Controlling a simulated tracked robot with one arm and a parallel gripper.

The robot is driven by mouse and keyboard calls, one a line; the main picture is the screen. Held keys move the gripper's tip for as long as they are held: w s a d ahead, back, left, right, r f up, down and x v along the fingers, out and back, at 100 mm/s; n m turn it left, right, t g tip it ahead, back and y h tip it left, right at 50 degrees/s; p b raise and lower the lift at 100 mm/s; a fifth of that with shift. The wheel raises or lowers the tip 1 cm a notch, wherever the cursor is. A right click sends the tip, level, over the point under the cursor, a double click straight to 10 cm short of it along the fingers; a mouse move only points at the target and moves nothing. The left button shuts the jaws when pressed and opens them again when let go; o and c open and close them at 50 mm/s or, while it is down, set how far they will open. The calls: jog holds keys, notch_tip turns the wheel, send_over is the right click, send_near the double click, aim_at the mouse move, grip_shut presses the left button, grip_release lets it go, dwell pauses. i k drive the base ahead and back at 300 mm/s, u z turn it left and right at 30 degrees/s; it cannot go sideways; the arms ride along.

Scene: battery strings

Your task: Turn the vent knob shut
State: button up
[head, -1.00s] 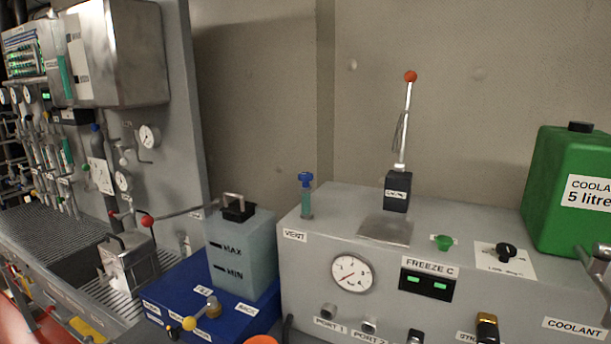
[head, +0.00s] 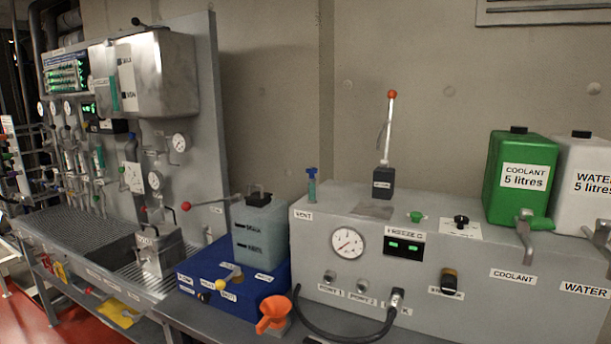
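The vent knob is a small blue knob (head: 311,171) on a teal stem, standing upright at the left end of the grey unit's top. A VENT label (head: 303,215) is on the unit's front face just below it. Whether the knob is turned open or shut cannot be told. My gripper is not in view, and nothing touches the knob.
The grey unit (head: 450,248) carries a gauge (head: 347,243), a lever with an orange ball (head: 391,95), a green coolant can (head: 519,180) and a white water can (head: 584,185).

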aim_at(311, 170)
jog(key=z, duration=0.1)
jog(key=k, duration=0.45)
jog(key=u, duration=0.65)
jog(key=i, duration=2.25)
jog(key=z, duration=0.75)
jog(key=i, duration=0.5)
jog(key=u, duration=0.2)
